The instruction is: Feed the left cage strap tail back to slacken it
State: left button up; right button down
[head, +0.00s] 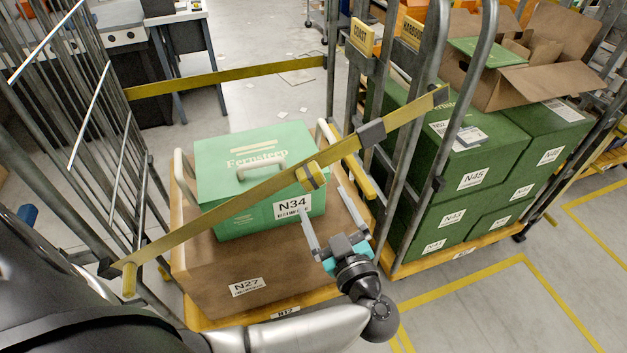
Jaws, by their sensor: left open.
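The left cage (138,190) has a yellow strap (230,208) running diagonally across its front, from low left up to the upright at right. A dark buckle (371,133) sits on the strap near its right end. A yellow block with a dark band (311,176) sits on the strap left of the buckle. A short yellow piece (361,177), possibly the strap tail, slants down below the buckle. My left gripper (324,202) is open and empty, fingers pointing up, just below the strap and in front of the green box. My right gripper is not in view.
Inside the left cage a green box N34 (255,160) with a white handle sits on a brown box N27 (245,280). A second yellow strap (225,75) crosses behind. The right cage holds several green boxes (470,180) and an open carton (545,80). Floor at lower right is clear.

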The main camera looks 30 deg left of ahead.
aim_at(314, 184)
pick_arm(q)
jog(key=x, duration=0.7)
jog(key=shift+w, duration=0.1)
grip_shut()
dwell(0.6)
